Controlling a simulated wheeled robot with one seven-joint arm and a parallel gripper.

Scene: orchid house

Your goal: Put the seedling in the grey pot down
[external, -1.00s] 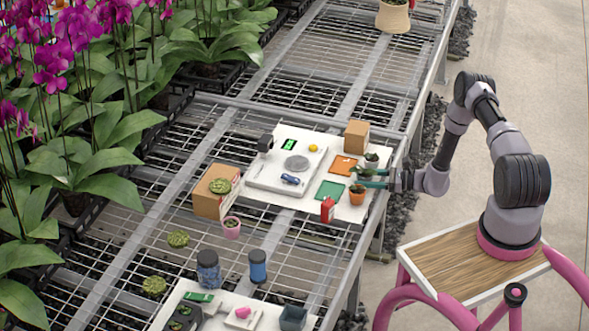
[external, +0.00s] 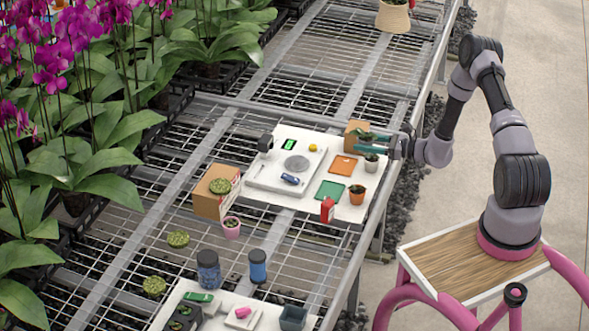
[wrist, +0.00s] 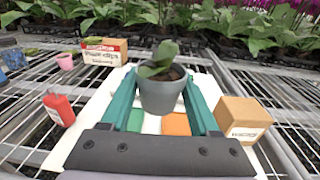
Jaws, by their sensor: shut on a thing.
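The grey pot (wrist: 162,96) with a green seedling (wrist: 160,62) is between my gripper's teal fingers in the wrist view. My gripper (external: 371,142) is shut on it and holds it upright in the air, in front of the small cardboard box in the external view. There the fingers and the box background make the pot hard to make out. Below it on the white board (external: 256,207) are an orange mat (external: 343,167) and a green mat (external: 329,190); both mats are partly hidden by the pot and fingers in the wrist view.
A white pot (external: 371,164), a terracotta pot (external: 357,196) and a red bottle (external: 327,209) stand along the board's right side. The cardboard box (wrist: 242,121) is right of my fingers in the wrist view.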

